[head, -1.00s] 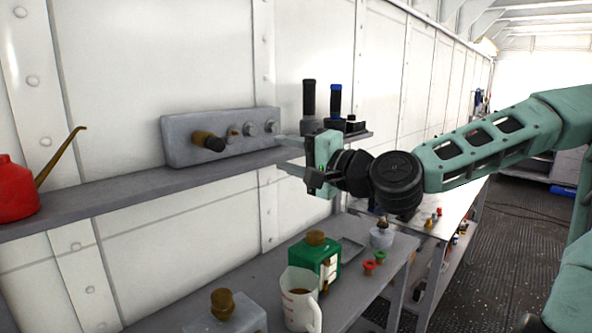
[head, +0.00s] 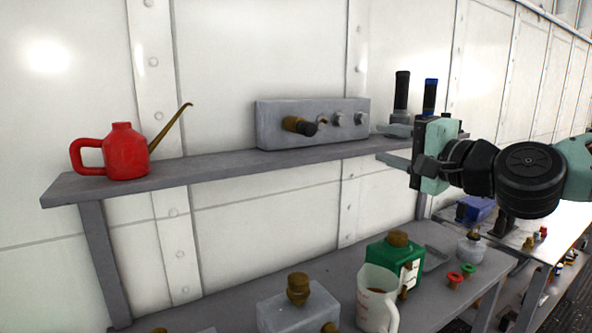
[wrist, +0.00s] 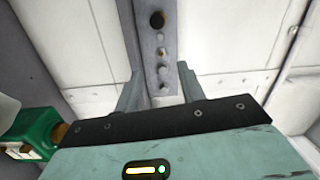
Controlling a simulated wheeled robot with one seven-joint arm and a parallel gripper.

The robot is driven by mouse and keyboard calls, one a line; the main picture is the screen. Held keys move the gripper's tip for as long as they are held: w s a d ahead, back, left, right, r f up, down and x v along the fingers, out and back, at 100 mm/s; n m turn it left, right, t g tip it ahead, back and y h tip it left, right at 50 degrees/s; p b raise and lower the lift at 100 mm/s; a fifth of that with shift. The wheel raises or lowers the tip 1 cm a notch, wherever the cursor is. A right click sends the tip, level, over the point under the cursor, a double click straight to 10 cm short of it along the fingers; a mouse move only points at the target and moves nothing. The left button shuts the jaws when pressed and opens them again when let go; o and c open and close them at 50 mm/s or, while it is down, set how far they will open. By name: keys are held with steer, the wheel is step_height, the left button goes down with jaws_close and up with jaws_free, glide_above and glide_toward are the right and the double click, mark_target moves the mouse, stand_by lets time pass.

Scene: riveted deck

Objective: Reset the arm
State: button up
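My gripper (head: 385,146) is at the right of the head view, in front of the right end of the wall shelf. Its two fingers stand apart with nothing between them; they also show spread in the wrist view (wrist: 160,88). The grey block with knobs (head: 277,122) sits on the shelf just left of my fingers and appears beyond them in the wrist view (wrist: 150,45). My gripper hides part of the shelf's right end.
The shelf (head: 190,170) holds a red oil can (head: 125,152) and two dark-handled items (head: 402,90). The bench (head: 340,268) below holds a green canister (head: 385,255), a white jug (head: 372,300), a grey box with a brass cap (head: 292,312) and small red and green knobs (head: 455,279).

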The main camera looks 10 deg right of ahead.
steer(key=s+a+f+n+g, duration=0.55)
steer(key=a+f, duration=0.35)
steer(key=f, duration=0.3)
steer(key=s+a+f+n+g, duration=0.45)
steer(key=a+f+g, duration=0.3)
steer(key=f, duration=0.45)
steer(key=s+f+n+g+h, duration=0.3)
steer(key=s+f+n, duration=0.15)
steer(key=s, duration=0.25)
steer(key=s+d+r+n+g+h, duration=0.1)
steer(key=s+d+r+n+h, duration=0.2)
steer(key=s+r+n, duration=0.2)
steer(key=s, duration=0.3)
steer(key=shift+s+r+h, duration=0.15)
steer(key=shift+s+h, duration=0.05)
steer(key=shift+h, duration=0.1)
